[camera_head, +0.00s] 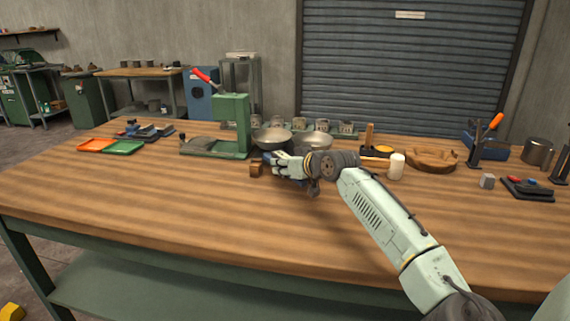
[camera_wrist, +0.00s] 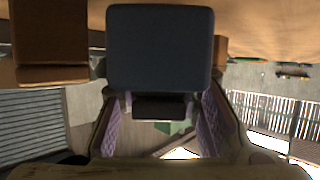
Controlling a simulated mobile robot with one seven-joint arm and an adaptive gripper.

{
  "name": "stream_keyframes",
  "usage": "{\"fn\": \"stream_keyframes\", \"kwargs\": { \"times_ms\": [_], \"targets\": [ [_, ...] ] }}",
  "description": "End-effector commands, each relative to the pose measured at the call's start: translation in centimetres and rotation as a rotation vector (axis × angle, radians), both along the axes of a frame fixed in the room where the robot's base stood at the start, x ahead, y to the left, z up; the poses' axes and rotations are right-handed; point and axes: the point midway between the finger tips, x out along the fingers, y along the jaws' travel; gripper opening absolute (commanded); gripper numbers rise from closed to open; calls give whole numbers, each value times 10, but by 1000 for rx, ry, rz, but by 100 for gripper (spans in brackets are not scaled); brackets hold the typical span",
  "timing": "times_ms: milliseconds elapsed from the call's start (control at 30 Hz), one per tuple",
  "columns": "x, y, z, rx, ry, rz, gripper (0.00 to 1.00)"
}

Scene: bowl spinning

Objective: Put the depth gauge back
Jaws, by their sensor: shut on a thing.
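My gripper (camera_head: 279,163) is low over the middle of the workbench, in front of the metal bowls. In the wrist view my gripper (camera_wrist: 160,108) is shut on a dark blue-grey block with a black lower part, which seems to be the depth gauge (camera_wrist: 160,48). In the head view only a small blue part of the depth gauge (camera_head: 267,157) shows by the fingers; the rest is hidden. A brown wooden block (camera_head: 256,170) stands just left of the fingertips and also shows at the upper left in the wrist view (camera_wrist: 62,40). I cannot tell whether it touches the gauge.
A green press (camera_head: 232,125) with a red handle stands behind left. Two metal bowls (camera_head: 272,138) are close behind my gripper. A white-headed mallet (camera_head: 396,166) and a wooden ring (camera_head: 431,159) lie to the right. Orange and green trays (camera_head: 122,147) lie far left. The bench front is clear.

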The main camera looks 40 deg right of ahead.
Motion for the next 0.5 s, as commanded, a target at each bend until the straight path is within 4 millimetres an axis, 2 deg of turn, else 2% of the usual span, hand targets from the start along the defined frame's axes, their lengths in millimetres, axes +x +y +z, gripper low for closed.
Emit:
{"fn": "stream_keyframes", "kwargs": {
  "times_ms": [67,100,367,500],
  "targets": [
    [0,1,-3,0,-2,1,0],
    [0,0,-2,0,0,1,33],
    [0,0,-2,0,0,1,50],
    [0,0,-2,0,0,1,51]
  ]
}}
